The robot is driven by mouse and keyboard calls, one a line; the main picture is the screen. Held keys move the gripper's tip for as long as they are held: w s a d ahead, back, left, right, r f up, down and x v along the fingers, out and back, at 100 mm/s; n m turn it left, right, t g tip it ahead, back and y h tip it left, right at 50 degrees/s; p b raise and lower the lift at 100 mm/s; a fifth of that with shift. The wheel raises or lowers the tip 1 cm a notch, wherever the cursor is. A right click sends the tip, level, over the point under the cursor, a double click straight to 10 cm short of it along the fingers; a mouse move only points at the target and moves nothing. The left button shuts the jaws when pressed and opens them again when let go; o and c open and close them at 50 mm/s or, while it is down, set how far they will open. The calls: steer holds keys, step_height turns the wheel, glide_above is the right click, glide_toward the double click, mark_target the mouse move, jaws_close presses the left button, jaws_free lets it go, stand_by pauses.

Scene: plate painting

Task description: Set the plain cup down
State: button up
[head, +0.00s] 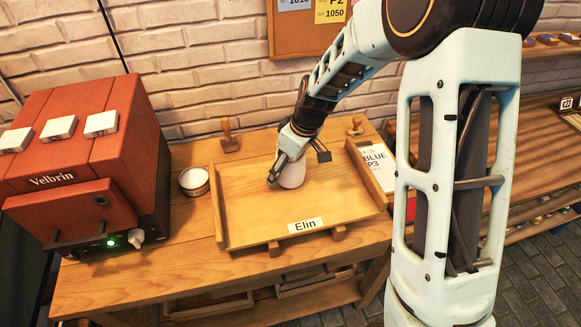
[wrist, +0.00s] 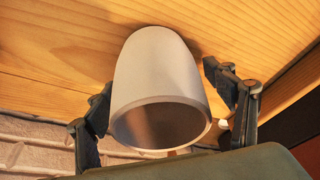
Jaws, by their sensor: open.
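The plain cup (head: 292,176) is pale and unmarked and stands on the wooden tray (head: 255,233) labelled Elin. In the wrist view the cup (wrist: 160,72) has its closed end against the wood and its open rim toward the camera. My gripper (head: 298,167) is at the cup, reaching down from above. In the wrist view its two dark fingers (wrist: 162,85) are apart, one on each side of the cup. A gap shows at the right finger; contact at the left finger is unclear. The gripper hides part of the cup in the head view.
A red kiln-like box (head: 85,150) marked Velbrin stands at the left of the table. A small round white pot (head: 194,181) sits between it and the tray. Wooden stamps (head: 229,137) and a Blue P3 card (head: 376,166) lie around. The tray's front is clear.

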steer(key=shift+r, duration=0.1)
steer(key=c, duration=1.6)
